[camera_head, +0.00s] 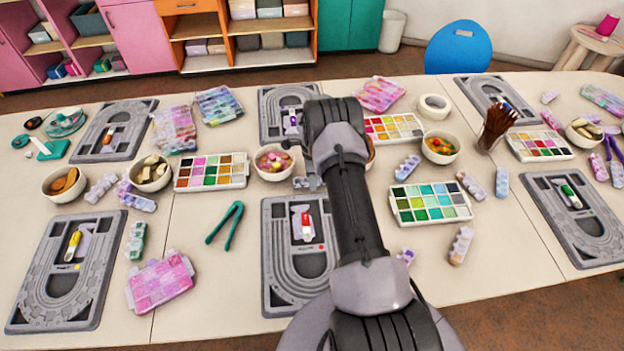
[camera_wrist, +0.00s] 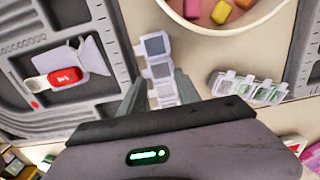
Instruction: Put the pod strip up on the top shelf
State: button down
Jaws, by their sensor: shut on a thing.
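The pod strip (camera_wrist: 160,70), a short row of small boxes with grey see-through lids, is between the fingers of my gripper (camera_wrist: 160,98) in the wrist view. My gripper is shut on it, and the strip points away from the palm. In the head view my arm hides the gripper; a small part of a strip (camera_head: 303,183) shows just left of the arm, above the middle bead board. An orange-framed shelf unit (camera_head: 228,30) stands at the back wall with bins on its levels; its top is cut off by the frame.
A bowl of colourful pieces (camera_head: 273,163) is close to the held strip. A grey bead board (camera_head: 275,290) with a red-labelled item lies near. Another pod strip (camera_wrist: 248,88) lies on the table. Bowls, paint trays and boards crowd the table; a blue chair (camera_head: 458,50) stands behind.

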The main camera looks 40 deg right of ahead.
jog(key=c, duration=1.2)
grip_release()
jog(key=shift+f, duration=0.1)
jog(key=shift+o, duration=0.3)
